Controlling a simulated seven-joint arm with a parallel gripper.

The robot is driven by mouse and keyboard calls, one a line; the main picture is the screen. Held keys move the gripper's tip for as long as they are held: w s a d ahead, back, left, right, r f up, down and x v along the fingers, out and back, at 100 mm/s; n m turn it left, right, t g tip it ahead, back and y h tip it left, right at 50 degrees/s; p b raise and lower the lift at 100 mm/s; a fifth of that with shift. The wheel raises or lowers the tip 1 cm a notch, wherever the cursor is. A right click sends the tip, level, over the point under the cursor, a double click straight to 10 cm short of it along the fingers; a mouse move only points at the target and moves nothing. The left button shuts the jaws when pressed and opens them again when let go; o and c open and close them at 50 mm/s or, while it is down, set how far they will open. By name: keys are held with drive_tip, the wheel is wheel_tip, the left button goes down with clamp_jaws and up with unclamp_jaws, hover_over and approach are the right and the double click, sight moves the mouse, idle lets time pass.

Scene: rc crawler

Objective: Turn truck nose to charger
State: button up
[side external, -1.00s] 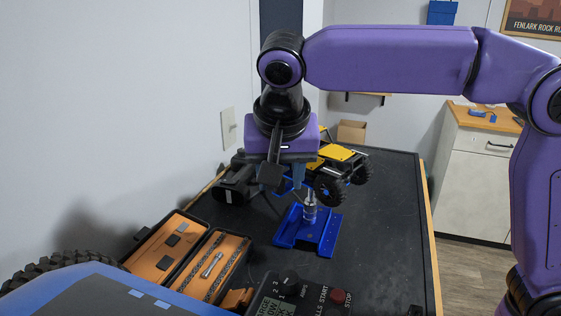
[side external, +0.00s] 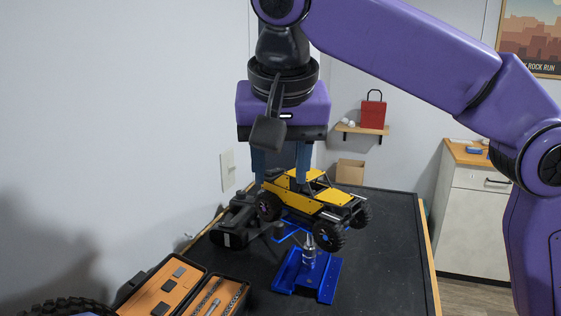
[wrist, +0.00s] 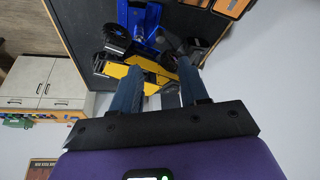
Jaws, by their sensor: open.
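The yellow and black truck (side external: 321,194) sits up over the blue stand (side external: 329,279), its hood and front wheels pointing to the lower right in the side view. It also shows in the wrist view (wrist: 119,76) below my fingers. My gripper (side external: 281,174) is open and points down, at the truck's cab and rear part. One finger is left of the cab and the other overlaps it in the picture; I cannot tell whether they touch. The wrist view shows both fingers (wrist: 160,72) apart, with nothing clasped. The charger is not in view now.
A black object (side external: 236,222) stands left of the truck, close to its rear wheel. An open orange-lined case (side external: 170,290) lies at the front left. The wall is close on the left. The black bench top (side external: 390,265) is clear on the right.

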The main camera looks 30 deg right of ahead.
drive_tip(key=c, duration=0.7)
drive_tip(key=shift+s+d+r, duration=0.1)
drive_tip(key=shift+d, duration=0.05)
clamp_jaws()
drive_tip(key=m+t+y, duration=0.2)
drive_tip(key=t+y, duration=0.1)
approach(287, 235)
drive_tip(key=x, duration=0.5)
